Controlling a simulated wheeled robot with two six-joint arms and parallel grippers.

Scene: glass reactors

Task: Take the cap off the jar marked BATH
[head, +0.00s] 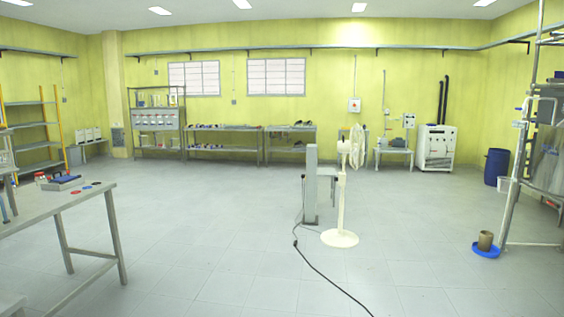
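No jar whose marking reads as BATH can be made out. Small jars (41,178) with what look like red tops stand on the grey table at the far left; they are too small for any label to be read. Flat discs lie on the same table near its right end, one red (75,192) and others dark; I cannot tell whether they are caps. Neither of my grippers shows in the head view.
The grey table (84,203) stands at the left; a blue item (66,179) rests on it. A white fan (341,238) and a trailing cable (318,268) are on the floor ahead. A metal frame (512,190) and blue basin (486,251) stand right.

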